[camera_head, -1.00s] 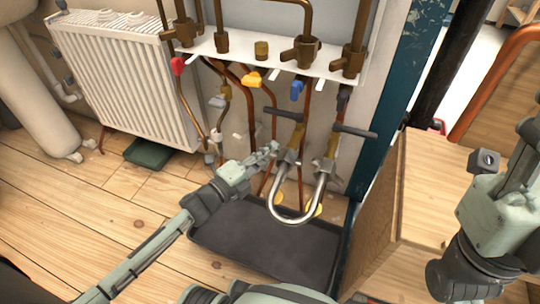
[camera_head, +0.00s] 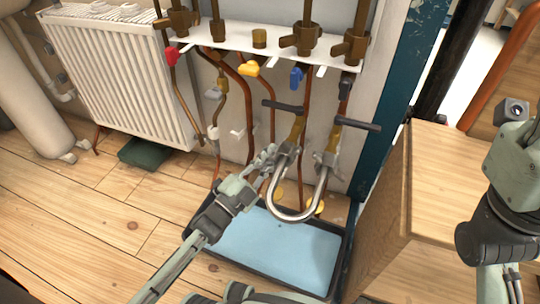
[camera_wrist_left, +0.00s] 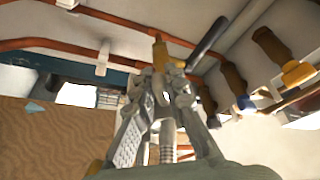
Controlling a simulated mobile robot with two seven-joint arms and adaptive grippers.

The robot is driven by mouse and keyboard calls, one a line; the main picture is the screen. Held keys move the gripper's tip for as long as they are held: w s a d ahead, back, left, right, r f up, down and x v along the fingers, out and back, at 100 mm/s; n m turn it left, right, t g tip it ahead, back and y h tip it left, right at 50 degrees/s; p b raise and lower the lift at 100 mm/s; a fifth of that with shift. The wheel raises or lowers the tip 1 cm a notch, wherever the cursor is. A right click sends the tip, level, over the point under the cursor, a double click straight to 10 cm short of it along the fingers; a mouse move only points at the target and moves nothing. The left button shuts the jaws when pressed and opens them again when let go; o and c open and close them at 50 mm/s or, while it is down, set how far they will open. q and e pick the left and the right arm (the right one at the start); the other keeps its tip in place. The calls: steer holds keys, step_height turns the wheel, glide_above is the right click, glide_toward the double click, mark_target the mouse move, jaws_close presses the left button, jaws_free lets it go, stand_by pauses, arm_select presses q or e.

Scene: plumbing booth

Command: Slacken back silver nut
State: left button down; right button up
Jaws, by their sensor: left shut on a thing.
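The silver U-shaped pipe (camera_head: 293,216) hangs below two brass valves with black lever handles. A silver nut (camera_head: 288,150) joins its left leg to the left valve; a second silver nut (camera_head: 327,159) is on the right leg. My left gripper (camera_head: 274,157) reaches in from the left and is shut on the left nut, which its fingers partly hide. In the left wrist view, the fingers (camera_wrist_left: 172,92) close around silver metal just below the brass valve (camera_wrist_left: 168,55) and its black handle (camera_wrist_left: 208,42). My right arm shows at the right edge, but its gripper is out of sight.
A black-rimmed tray (camera_head: 336,262) below the pipe holds a pale blue surface like water. A wooden cabinet (camera_head: 455,190) stands close on the right. A white radiator (camera_head: 115,85) and copper pipes with coloured valve handles are behind.

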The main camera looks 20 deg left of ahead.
stand_by(0.4)
arm_select(q)
steer(key=c, duration=1.5)
jaws_free()
steer(key=shift+c, duration=0.2)
